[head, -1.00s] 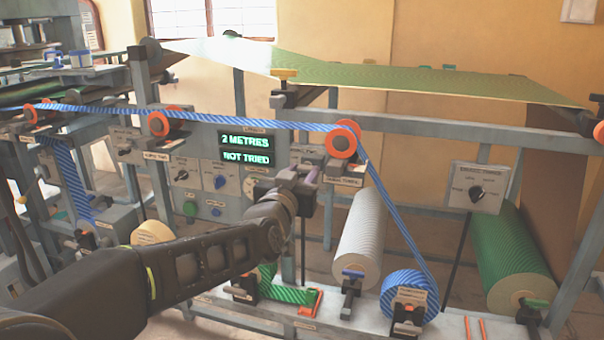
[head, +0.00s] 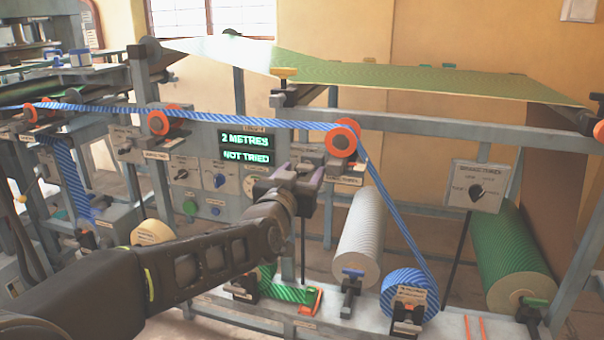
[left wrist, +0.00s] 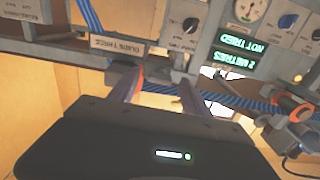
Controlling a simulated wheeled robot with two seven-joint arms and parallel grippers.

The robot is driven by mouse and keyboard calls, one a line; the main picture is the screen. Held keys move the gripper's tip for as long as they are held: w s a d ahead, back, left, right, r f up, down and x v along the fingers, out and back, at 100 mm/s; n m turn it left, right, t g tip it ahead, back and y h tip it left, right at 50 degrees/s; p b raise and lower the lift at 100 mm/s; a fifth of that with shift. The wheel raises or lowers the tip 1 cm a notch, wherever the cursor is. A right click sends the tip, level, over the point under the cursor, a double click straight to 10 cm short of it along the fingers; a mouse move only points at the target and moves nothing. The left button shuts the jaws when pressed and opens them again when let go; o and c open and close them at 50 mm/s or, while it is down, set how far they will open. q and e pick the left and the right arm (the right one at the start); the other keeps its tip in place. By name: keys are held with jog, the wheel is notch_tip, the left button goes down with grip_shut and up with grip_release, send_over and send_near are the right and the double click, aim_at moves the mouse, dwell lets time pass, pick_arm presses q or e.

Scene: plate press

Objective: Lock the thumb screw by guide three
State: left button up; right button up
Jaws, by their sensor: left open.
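Guide three is the orange-flanged roller (head: 342,138) with the blue striped web running over it. Its label plate (head: 346,180) is just below, and the plate reads "GUIDE THREE" in the left wrist view (left wrist: 117,45). My left gripper (head: 308,178) is open just left of that plate, below the roller. In the left wrist view its two fingers (left wrist: 160,92) stand apart and point at the guide bracket, with no object clearly held between them. The thumb screw is small and partly hidden by the gripper; I cannot make it out surely. My right gripper is out of view.
A panel display (head: 246,148) reads "2 METRES" and "NOT TRIED". A grey frame rail (head: 450,130) runs right of the guide. A blue striped roll (head: 405,290), a pale roll (head: 362,235) and a green roll (head: 510,255) stand below.

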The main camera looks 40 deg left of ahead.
pick_arm(q)
jog(key=v, duration=0.7)
jog(key=shift+s+p, duration=0.25)
jog(key=shift+p, duration=0.15)
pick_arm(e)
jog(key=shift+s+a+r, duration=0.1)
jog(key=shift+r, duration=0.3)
pick_arm(q)
jog(key=shift+d, duration=0.1)
